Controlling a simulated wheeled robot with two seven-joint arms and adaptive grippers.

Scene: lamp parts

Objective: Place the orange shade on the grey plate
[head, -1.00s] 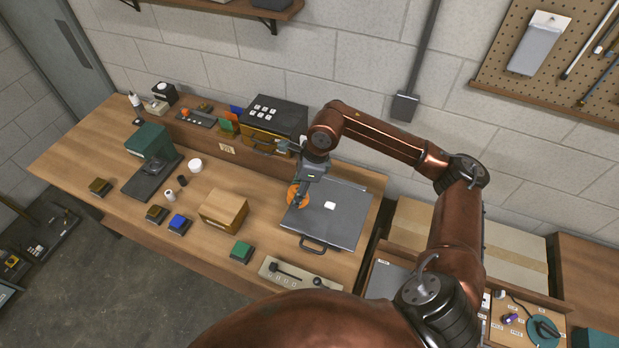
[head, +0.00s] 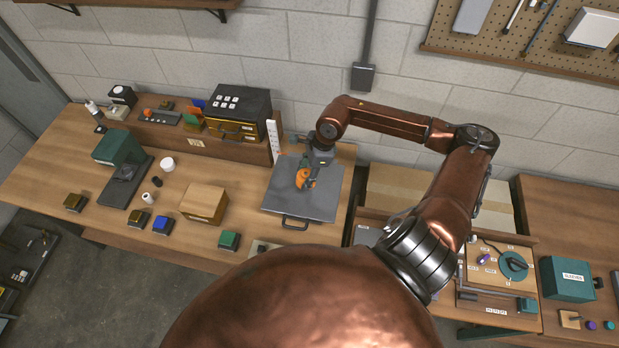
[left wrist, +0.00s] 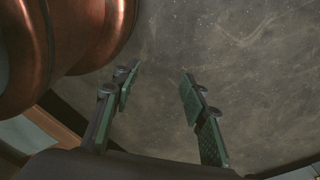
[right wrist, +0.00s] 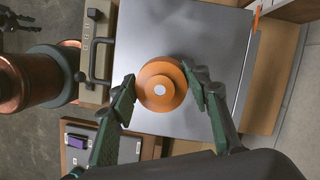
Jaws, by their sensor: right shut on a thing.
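The orange shade (head: 303,179) is in my right gripper (head: 311,181), over the middle of the grey plate (head: 275,200) in the head view. In the right wrist view the round shade (right wrist: 160,96) sits between the two fingers of the right gripper (right wrist: 158,78), with a pale spot at its centre. The flat grey plate (right wrist: 200,40) lies behind it. I cannot tell whether the shade touches the plate. My left gripper (left wrist: 160,88) shows only in the left wrist view; its fingers are apart and empty over dark floor.
A dark cabinet with drawers (head: 238,112) and a white upright strip (head: 274,141) stand behind the plate. A cardboard box (head: 203,204) and a green block (head: 229,241) are to its left. The plate has a handle (head: 294,226) at its front. The surrounding plate is clear.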

